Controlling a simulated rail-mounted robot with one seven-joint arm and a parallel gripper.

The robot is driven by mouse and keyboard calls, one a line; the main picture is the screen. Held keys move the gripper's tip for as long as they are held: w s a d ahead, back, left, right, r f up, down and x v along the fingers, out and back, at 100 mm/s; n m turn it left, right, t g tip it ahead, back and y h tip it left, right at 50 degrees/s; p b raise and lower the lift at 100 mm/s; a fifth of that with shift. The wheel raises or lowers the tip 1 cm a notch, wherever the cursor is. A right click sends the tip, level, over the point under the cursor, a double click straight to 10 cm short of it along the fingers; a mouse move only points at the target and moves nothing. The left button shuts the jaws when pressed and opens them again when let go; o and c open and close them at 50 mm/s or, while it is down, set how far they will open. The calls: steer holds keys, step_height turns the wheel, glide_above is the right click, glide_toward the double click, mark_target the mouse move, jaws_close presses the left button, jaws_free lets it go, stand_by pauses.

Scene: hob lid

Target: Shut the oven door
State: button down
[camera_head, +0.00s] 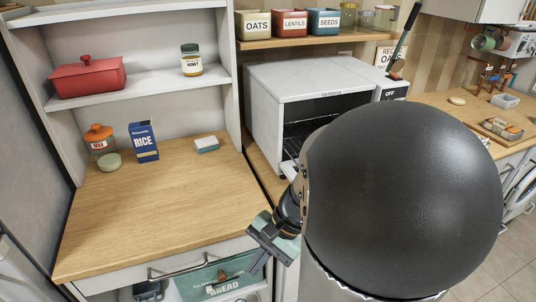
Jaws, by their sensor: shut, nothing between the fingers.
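The white countertop oven (312,84) stands on the counter right of centre. Its front shows a dark open cavity with a wire rack inside. The oven door is mostly hidden behind my arm; a pale piece (288,170) shows at the lower left of the opening, and I cannot tell how far the door is lowered. My gripper (258,264) is shut and empty, in front of the counter's front edge, below and left of the oven opening, apart from the oven.
My large dark arm joint covers the right middle of the view. The wooden counter at left is mostly clear, with a rice box (143,142), a jar (100,139) and a sponge (207,144) at the back. A drawer handle (180,268) is below. Tins (294,23) sit on a shelf above the oven.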

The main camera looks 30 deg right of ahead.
steer(key=d+f+m+t+b, duration=0.35)
steer(key=d+m+t, duration=0.25)
steer(key=d+m, duration=0.3)
steer(key=d+f+m+t+b, duration=0.35)
steer(key=d+m+t, duration=0.25)
steer(key=d, duration=0.5)
steer(key=s+d+f+m+t+h+b, duration=0.1)
steer(key=s+d+f+m+t+h, duration=0.1)
steer(key=s+d+m+h, duration=0.5)
steer(key=s+d+f+m+t+h+b, duration=0.1)
steer(key=s+d+m+t+h+b, duration=0.2)
steer(key=d, duration=0.5)
steer(key=w+d+r+h+p, duration=0.1)
steer(key=w+d+r+p, duration=0.1)
steer(key=w, duration=0.8)
steer(key=shift+d+r+m, duration=0.2)
steer(key=shift+r+m, duration=0.1)
steer(key=shift+r, duration=0.6)
steer(key=shift+r, duration=0.1)
